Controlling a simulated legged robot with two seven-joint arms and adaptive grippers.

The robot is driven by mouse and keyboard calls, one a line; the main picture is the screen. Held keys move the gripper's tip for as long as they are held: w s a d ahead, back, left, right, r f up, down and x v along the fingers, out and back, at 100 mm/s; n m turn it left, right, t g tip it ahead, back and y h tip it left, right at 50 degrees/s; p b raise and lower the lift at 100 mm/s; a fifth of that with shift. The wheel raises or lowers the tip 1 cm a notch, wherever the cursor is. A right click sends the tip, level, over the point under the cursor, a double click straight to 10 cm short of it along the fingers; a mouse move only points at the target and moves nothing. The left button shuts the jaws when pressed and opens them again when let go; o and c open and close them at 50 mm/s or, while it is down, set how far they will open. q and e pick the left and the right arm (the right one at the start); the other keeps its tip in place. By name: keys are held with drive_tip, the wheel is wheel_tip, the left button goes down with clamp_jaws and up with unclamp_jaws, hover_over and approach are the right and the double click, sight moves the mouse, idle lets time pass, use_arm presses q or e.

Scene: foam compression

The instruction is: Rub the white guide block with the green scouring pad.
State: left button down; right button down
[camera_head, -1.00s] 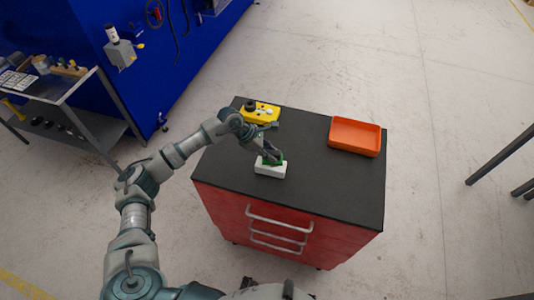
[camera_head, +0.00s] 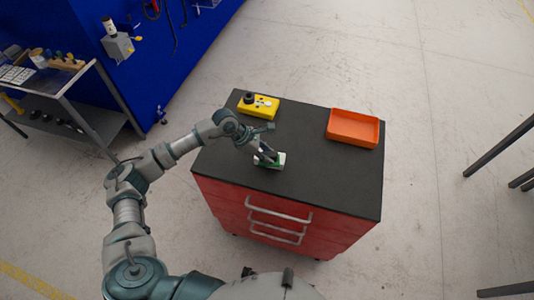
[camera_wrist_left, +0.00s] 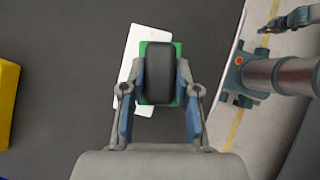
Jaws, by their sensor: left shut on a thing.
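The white guide block (camera_head: 261,166) lies on the black top of the red cabinet, close to its front edge. In the left wrist view the block (camera_wrist_left: 127,66) sticks out slantwise from under the green scouring pad. My left gripper (camera_head: 267,155) points down at the block. In the wrist view its fingers (camera_wrist_left: 160,98) are shut on a dark rounded piece with the green scouring pad (camera_wrist_left: 178,54) under it. The pad (camera_head: 281,158) overlaps the block; the gripper partly hides both. Whether they touch cannot be told.
A yellow box (camera_head: 268,112) with a black knob stands at the back left of the cabinet top (camera_head: 330,178). It also shows in the wrist view (camera_wrist_left: 7,100). An orange tray (camera_head: 352,141) stands at the back right. The right front of the top is clear.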

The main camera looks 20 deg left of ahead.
use_arm(q)
wheel_tip(320, 180, up, 6)
drive_tip(key=shift+f+p, duration=0.2)
drive_tip(key=shift+p, duration=0.95)
drive_tip(key=shift+r, duration=0.1)
drive_tip(key=shift+r+p, duration=0.45)
drive_tip(key=shift+r, duration=1.05)
